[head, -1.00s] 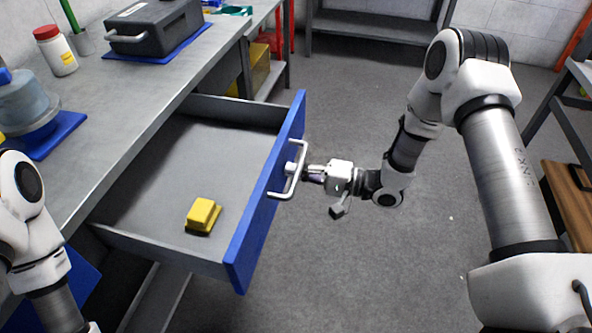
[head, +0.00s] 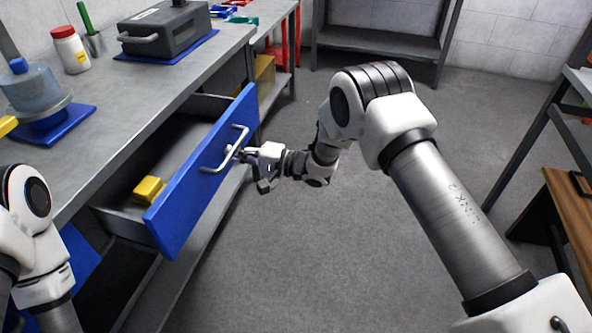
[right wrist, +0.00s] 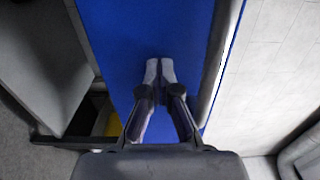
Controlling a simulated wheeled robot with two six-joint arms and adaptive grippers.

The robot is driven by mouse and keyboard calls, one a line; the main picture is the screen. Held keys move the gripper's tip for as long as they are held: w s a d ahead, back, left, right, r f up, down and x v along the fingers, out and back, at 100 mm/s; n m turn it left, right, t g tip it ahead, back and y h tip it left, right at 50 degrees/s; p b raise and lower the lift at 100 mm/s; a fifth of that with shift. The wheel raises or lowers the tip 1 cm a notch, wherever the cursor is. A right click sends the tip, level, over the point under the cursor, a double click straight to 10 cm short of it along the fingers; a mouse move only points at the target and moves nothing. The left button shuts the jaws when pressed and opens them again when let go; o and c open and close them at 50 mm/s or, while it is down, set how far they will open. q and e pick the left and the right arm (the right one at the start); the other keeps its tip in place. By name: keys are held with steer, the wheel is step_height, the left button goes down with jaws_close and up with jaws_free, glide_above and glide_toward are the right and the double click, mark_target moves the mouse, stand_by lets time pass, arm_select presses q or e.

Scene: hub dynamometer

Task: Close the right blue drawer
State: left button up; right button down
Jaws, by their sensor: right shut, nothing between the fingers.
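The right blue drawer (head: 192,196) is partly open under the grey workbench, with a silver bar handle (head: 226,152) on its blue front. A yellow block (head: 149,189) lies inside it. My right gripper (head: 240,154) is at the handle, its fingers pointing at the drawer front. In the right wrist view its fingertips (right wrist: 160,64) are shut together against or very close to the blue front, beside the handle bar (right wrist: 222,60); contact is hard to tell. My left arm shows at the left edge of the head view, but its gripper is out of view.
On the workbench (head: 150,105) stand a dark grey case (head: 165,30), a white jar with a red lid (head: 70,50) and a clear container (head: 33,88) on a blue mat. A brown wooden surface (head: 572,215) is at the right. The floor between is clear.

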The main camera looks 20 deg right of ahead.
steer(key=b+x, duration=0.3)
steer(key=x, duration=1.1)
steer(key=shift+w+a+f+b, duration=0.1)
steer(key=shift+w+a+b, duration=0.15)
steer(key=shift+b, duration=0.1)
steer(key=shift+w+a, duration=0.15)
steer(key=shift+a, duration=0.1)
steer(key=shift+r, duration=0.25)
steer(key=shift+r, duration=0.1)
